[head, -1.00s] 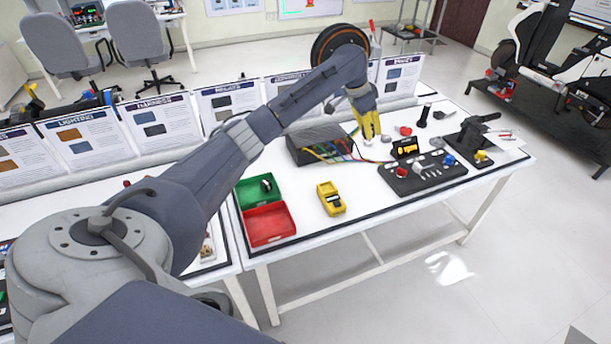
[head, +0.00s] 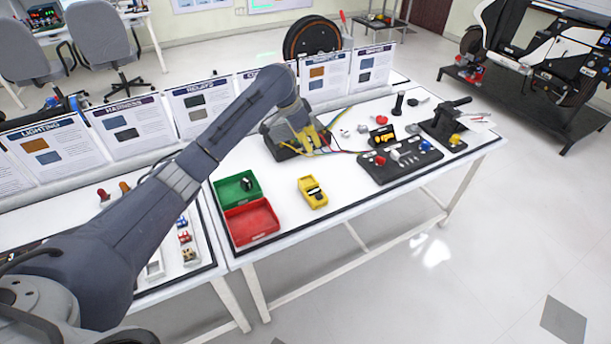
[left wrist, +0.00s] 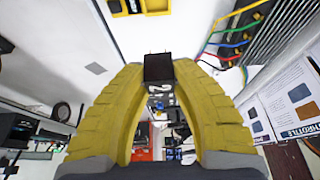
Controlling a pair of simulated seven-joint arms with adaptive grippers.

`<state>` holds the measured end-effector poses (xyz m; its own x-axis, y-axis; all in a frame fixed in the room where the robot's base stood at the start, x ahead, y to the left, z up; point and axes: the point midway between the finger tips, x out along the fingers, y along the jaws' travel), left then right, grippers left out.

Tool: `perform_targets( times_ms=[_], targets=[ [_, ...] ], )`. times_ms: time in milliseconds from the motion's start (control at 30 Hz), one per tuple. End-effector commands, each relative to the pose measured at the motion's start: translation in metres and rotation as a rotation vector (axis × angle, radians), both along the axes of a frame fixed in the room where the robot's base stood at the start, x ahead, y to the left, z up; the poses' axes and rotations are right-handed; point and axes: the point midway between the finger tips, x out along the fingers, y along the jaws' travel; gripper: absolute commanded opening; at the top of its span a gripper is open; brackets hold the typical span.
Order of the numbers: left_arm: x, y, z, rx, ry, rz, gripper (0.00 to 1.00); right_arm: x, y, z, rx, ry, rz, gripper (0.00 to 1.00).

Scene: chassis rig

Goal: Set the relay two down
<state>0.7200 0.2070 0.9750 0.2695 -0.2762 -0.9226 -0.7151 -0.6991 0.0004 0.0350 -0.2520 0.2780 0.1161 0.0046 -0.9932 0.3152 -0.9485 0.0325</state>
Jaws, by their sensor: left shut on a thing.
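My left gripper (head: 308,140) is over the black finned box (head: 276,145) and its coloured wires, towards the back of the table. In the left wrist view its yellow fingers (left wrist: 160,75) are shut on a small black relay (left wrist: 158,67) with a pale 2 on its face and short pins at its far end. The relay is hard to make out in the head view, and I cannot tell its height above the table there. My right gripper is not in view.
A green bin (head: 231,187) with a black item in it adjoins a red bin (head: 250,223). A black board (head: 402,165) with several parts is further right. White table is clear around the meter.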

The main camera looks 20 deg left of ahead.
Motion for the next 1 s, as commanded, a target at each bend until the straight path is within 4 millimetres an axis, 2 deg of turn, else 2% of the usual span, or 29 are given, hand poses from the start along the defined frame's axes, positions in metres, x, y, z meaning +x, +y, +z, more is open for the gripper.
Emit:
perform_targets(
  times_ms=[33, 200, 400, 733, 1000],
  targets=[
    [-0.001, -0.001, -0.013, -0.002, 0.005, 0.000, 0.00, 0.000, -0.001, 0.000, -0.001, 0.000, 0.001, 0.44],
    [-0.001, -0.001, -0.051, -0.002, 0.005, 0.000, 0.00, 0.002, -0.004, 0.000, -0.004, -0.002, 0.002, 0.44],
    [0.000, 0.000, -0.084, -0.001, 0.003, 0.001, 0.00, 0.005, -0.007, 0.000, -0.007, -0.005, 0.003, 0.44],
    [0.000, 0.000, -0.105, 0.001, 0.001, 0.000, 0.00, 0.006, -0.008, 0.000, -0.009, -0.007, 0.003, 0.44],
    [0.000, 0.001, -0.137, 0.000, 0.002, 0.001, 0.00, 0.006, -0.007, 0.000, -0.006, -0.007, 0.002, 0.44]
  ],
)
